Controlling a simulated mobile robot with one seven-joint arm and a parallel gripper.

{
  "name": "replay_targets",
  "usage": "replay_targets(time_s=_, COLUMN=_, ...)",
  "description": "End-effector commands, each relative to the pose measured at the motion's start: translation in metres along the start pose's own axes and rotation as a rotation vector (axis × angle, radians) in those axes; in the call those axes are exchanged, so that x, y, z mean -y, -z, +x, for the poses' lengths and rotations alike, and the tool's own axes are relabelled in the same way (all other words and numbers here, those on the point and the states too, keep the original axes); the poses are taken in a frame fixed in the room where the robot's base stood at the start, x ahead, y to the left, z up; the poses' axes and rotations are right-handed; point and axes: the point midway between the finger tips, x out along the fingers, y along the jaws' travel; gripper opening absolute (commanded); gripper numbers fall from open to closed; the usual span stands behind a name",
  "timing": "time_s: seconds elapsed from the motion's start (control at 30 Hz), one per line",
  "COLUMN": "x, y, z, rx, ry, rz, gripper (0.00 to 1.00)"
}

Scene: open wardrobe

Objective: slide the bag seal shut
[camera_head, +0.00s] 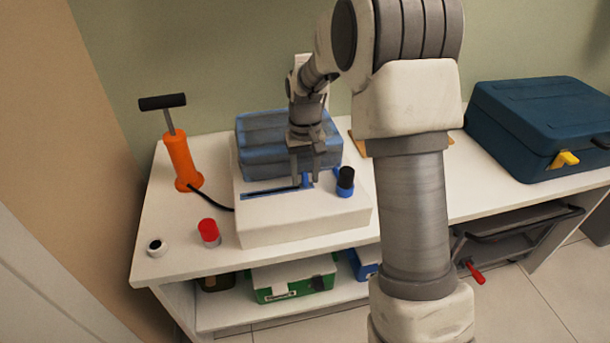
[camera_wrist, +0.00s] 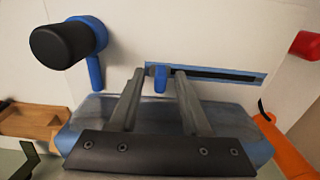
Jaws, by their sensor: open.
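A white box (camera_head: 300,222) on the table carries a blue-edged dark slot, the seal track (camera_head: 265,192), also in the wrist view (camera_wrist: 225,75). A small blue slider tab (camera_head: 307,179) sits at the track's right end in the head view. In the wrist view the tab (camera_wrist: 160,80) is at the track's left end. My gripper (camera_head: 304,182) is open, its fingertips (camera_wrist: 160,72) on either side of the tab with gaps visible. A folded, bluish translucent bag (camera_head: 262,135) lies behind the track, partly hidden by my gripper.
A black-topped blue knob (camera_head: 346,180) stands close right of the gripper; it is large in the wrist view (camera_wrist: 68,42). An orange pump (camera_head: 181,160), a red-capped cylinder (camera_head: 209,231) and a small round piece (camera_head: 157,247) stand left. A dark blue case (camera_head: 540,120) sits right.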

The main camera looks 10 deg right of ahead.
Motion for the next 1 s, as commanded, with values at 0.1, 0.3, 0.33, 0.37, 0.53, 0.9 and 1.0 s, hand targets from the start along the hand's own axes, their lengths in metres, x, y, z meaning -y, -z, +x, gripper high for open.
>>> replay_targets(time_s=0.1, x=0.0, y=-0.0001, z=-0.0001, rx=0.0, ry=0.0, rz=0.0, gripper=0.47)
replay_targets(time_s=0.3, x=0.0001, y=-0.0001, z=-0.0003, rx=0.0, ry=0.0, rz=0.0, gripper=0.2)
replay_targets(time_s=0.33, x=0.0001, y=0.0, z=-0.0003, rx=0.0, ry=0.0, rz=0.0, gripper=0.15)
replay_targets(time_s=0.37, x=0.0001, y=0.0, z=-0.0003, rx=0.0, ry=0.0, rz=0.0, gripper=0.1)
replay_targets(time_s=0.53, x=0.0, y=0.0, z=-0.0004, rx=0.0, ry=0.0, rz=0.0, gripper=0.0)
replay_targets(time_s=0.9, x=0.0, y=0.0, z=-0.0006, rx=0.0, ry=0.0, rz=0.0, gripper=0.0)
replay_targets(time_s=1.0, x=0.0, y=0.0, z=-0.0006, rx=0.0, ry=0.0, rz=0.0, gripper=0.0)
